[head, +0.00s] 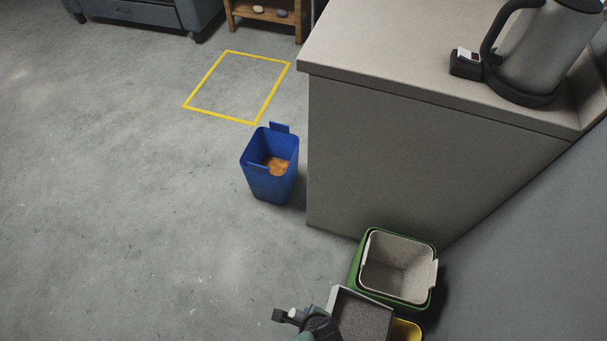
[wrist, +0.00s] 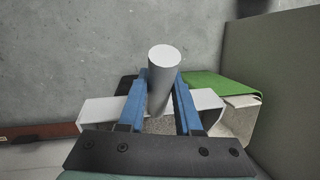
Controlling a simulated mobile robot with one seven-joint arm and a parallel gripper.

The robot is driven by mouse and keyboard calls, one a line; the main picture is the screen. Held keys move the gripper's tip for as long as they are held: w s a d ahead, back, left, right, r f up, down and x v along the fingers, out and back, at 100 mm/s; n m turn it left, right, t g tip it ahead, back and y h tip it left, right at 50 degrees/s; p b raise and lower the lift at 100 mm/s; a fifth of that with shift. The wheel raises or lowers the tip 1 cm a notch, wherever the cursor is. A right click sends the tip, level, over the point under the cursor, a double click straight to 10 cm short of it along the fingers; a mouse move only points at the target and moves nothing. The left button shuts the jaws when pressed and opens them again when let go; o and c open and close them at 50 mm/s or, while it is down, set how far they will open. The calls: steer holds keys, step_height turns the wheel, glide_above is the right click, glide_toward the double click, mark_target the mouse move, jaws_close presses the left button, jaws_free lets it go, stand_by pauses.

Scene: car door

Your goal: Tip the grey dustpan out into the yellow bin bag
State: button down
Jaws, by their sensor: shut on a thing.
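The grey dustpan (head: 362,316) is low in the head view, its pale rim around a dark speckled inside. I cannot tell whether that speckle is contents or the pan's surface. My gripper (head: 312,322) is at its left. In the wrist view my gripper (wrist: 161,82) has its blue fingers shut on the dustpan's round grey handle (wrist: 164,58). The pan's pale body (wrist: 207,101) shows behind the fingers. The yellow bin bag (head: 408,331) shows only in part at the bottom edge, just right of the dustpan; the pan hides some of it. Its opening is not visible.
A green bin (head: 355,262) with a pale liner stands just behind the dustpan, against the counter (head: 400,150). A blue bin (head: 268,182) with something brown inside stands farther back. A yellow floor outline (head: 205,77) lies beyond. The floor at left is clear.

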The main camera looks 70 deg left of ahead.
steer(key=shift+w+d+r+g+y, duration=0.3)
steer(key=shift+w+d+r+g, duration=0.25)
steer(key=shift+r, duration=0.4)
steer(key=shift+w+d+r+g+y, duration=0.3)
steer(key=shift+w+r, duration=0.35)
steer(key=shift+r, duration=0.3)
steer(key=shift+w+d+r+g+y, duration=0.4)
steer(key=shift+w+r, duration=0.2)
steer(key=shift+r, duration=0.35)
steer(key=shift+w+d+r+g+p, duration=0.3)
steer(key=shift+w+d+r+g, duration=0.2)
steer(key=shift+w+r, duration=0.2)
steer(key=w+d+r+g+y+b, duration=0.3)
steer(key=w+d+r, duration=0.2)
steer(key=w, duration=0.2)
steer(key=shift+w+d+m+y+b, duration=0.3)
steer(key=shift+m+b, duration=0.1)
stand_by(1.1)
steer(key=shift+w+d+r+g, duration=0.1)
steer(key=shift+g, duration=0.25)
stand_by(1.5)
